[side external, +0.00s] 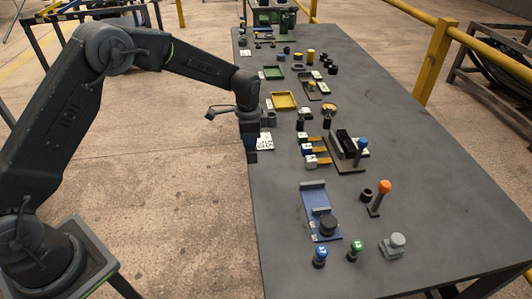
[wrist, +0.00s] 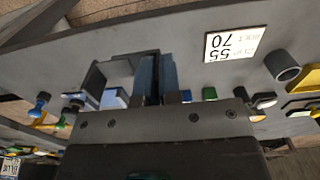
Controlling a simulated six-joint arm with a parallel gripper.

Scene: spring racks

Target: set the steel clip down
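The steel clip (wrist: 122,54) looks like a grey, angular, open-sided piece in the wrist view. One of its walls runs between the two blue fingers of my gripper (wrist: 158,78), which are close together on it. In the side external view my gripper (side external: 251,156) points down at the table's left edge, beside a white printed card (side external: 266,141). The clip cannot be made out there. The card also shows in the wrist view (wrist: 234,44), apart from the fingers. The clip's lower part is hidden behind the gripper body.
The grey table (side external: 430,200) has free room along its right side. Blocks with orange strips (side external: 312,148) and a black holder (side external: 346,146) stand right of my gripper. A blue plate (side external: 318,205), several knobs and an orange-topped post (side external: 384,187) are nearer. A yellow tray (side external: 283,101) lies farther back.

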